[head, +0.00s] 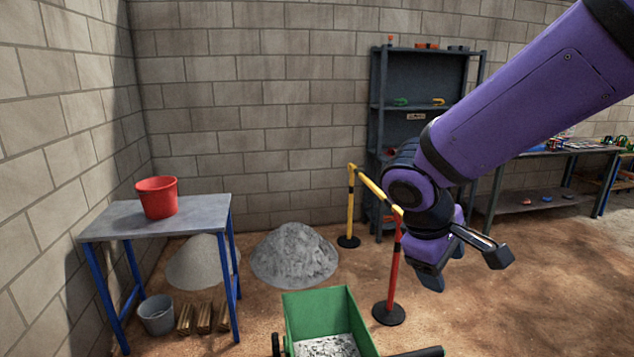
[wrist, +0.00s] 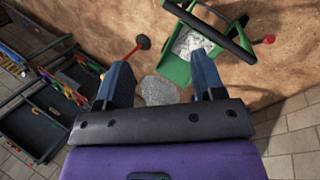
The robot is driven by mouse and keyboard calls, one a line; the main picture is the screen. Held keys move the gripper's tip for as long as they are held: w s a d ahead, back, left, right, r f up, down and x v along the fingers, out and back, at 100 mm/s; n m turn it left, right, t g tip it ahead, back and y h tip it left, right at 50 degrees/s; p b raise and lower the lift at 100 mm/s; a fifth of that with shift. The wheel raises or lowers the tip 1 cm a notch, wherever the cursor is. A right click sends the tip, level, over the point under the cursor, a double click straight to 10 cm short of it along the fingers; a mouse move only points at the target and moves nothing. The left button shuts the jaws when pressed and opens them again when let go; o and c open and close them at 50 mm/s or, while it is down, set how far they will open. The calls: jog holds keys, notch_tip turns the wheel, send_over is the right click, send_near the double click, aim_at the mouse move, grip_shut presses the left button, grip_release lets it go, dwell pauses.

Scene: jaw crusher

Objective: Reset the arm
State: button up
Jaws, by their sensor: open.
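My purple arm reaches in from the upper right of the head view. My gripper (head: 470,269) hangs at its end, in front of the barrier posts and shelf, with its fingers apart. In the wrist view my gripper (wrist: 162,82) shows two blue-grey fingers spread wide, with nothing between them but the ground and a grey heap farther off. It touches nothing that I can see.
A green cart (head: 326,312) holding grey gravel stands at the bottom centre. A red bucket (head: 157,197) sits on a table (head: 190,211) at left. A red post (head: 393,275) and yellow post (head: 350,208) stand near my gripper. A shelf (head: 376,95) is behind.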

jog(key=s+d+r+m+t+y, duration=0.3)
jog(key=s+d+r+m, duration=0.5)
jog(key=s, duration=0.5)
notch_tip(320, 180, up, 2)
jog(key=shift+s+d+r+y, duration=0.25)
jog(key=shift+s+d+y, duration=0.15)
jog(key=shift+d+y, duration=0.7)
